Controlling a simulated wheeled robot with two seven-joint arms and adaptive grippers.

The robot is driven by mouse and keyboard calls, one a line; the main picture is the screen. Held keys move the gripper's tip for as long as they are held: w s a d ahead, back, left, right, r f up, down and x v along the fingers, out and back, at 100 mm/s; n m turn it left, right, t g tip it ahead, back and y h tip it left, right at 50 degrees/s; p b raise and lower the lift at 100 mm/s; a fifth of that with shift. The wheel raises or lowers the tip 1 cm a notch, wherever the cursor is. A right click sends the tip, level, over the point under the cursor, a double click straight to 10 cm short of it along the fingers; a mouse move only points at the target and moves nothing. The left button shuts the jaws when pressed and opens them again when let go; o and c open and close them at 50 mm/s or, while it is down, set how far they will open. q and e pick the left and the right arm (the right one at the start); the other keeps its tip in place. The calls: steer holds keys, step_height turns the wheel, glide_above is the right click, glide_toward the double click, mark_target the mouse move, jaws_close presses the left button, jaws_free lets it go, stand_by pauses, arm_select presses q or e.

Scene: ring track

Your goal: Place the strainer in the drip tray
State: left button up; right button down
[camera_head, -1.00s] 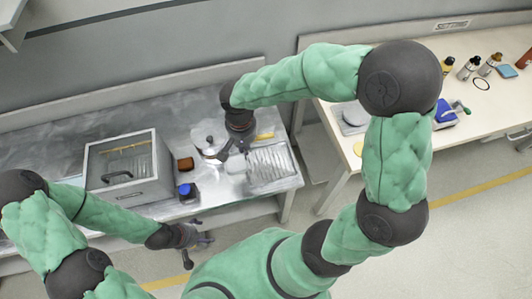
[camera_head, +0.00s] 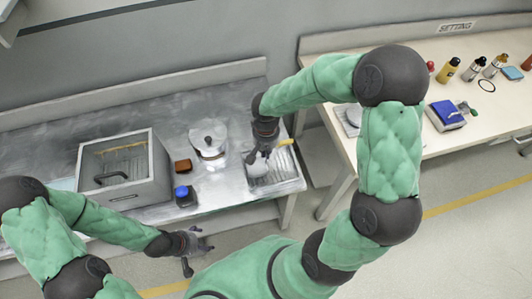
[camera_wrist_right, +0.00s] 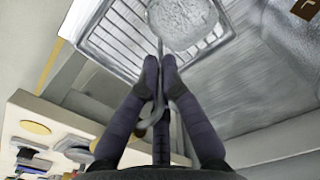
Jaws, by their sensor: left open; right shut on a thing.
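The strainer (camera_wrist_right: 182,18) is a round grey mesh disc with a thin handle. My right gripper (camera_wrist_right: 160,68) is shut on the handle. In the head view the right gripper (camera_head: 260,154) points down, with the strainer (camera_head: 258,170) below it, over the left part of the drip tray. The drip tray (camera_head: 286,170) is a pale ribbed tray at the right end of the metal counter. Its wire grid (camera_wrist_right: 112,35) shows under the strainer in the wrist view; I cannot tell whether they touch. My left gripper (camera_head: 198,245) is open and empty, in front of the counter.
A silver pot (camera_head: 208,138) stands left of the tray, with a brown block (camera_head: 183,166) and a blue-lidded jar (camera_head: 185,196) nearby. A grey box with a clear top (camera_head: 150,172) stands further left. A cream bench (camera_head: 400,130) with bottles is at the right, across a gap.

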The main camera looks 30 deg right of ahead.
steer(key=shift+r, duration=0.1)
steer(key=shift+f, duration=0.2)
steer(key=c, duration=1.4)
jaws_free()
steer(key=shift+r, duration=0.15)
steer(key=shift+r, duration=0.35)
step_height(320, 180, up, 11)
steer(key=p, duration=0.4)
steer(key=shift+r, duration=0.2)
